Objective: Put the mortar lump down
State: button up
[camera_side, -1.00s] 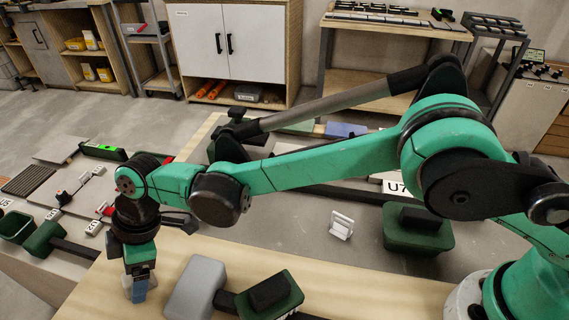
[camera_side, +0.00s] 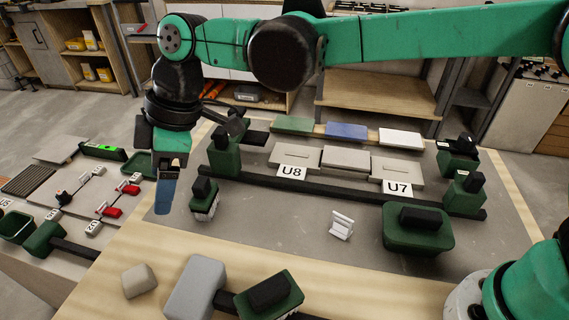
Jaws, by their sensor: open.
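The mortar lump (camera_side: 139,281) is a small beige-grey block. It lies on the light wooden table top at the lower left, just left of a grey mallet-like head. My gripper (camera_side: 166,190) is well above and up-right of the lump, pointing down, with a blue finger part showing. It is open and holds nothing that I can see. The far finger is partly hidden behind the near one.
A grey rounded block (camera_side: 196,288) and a dark green block with a black top (camera_side: 269,293) lie right of the lump. Tiles labelled U8 (camera_side: 292,171) and U7 (camera_side: 397,188) sit behind a dark rail.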

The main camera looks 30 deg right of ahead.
jog(key=s+d+r+m+t+h, duration=0.15)
jog(key=d+m, duration=0.25)
jog(key=d, duration=0.5)
jog(key=d+r+m+t, duration=0.2)
jog(key=d+m, duration=0.3)
jog(key=d, duration=0.4)
jog(key=s+d+f+m+t+h, duration=0.3)
jog(key=s+d+m, duration=0.4)
jog(key=d, duration=0.5)
jog(key=shift+f, duration=0.6)
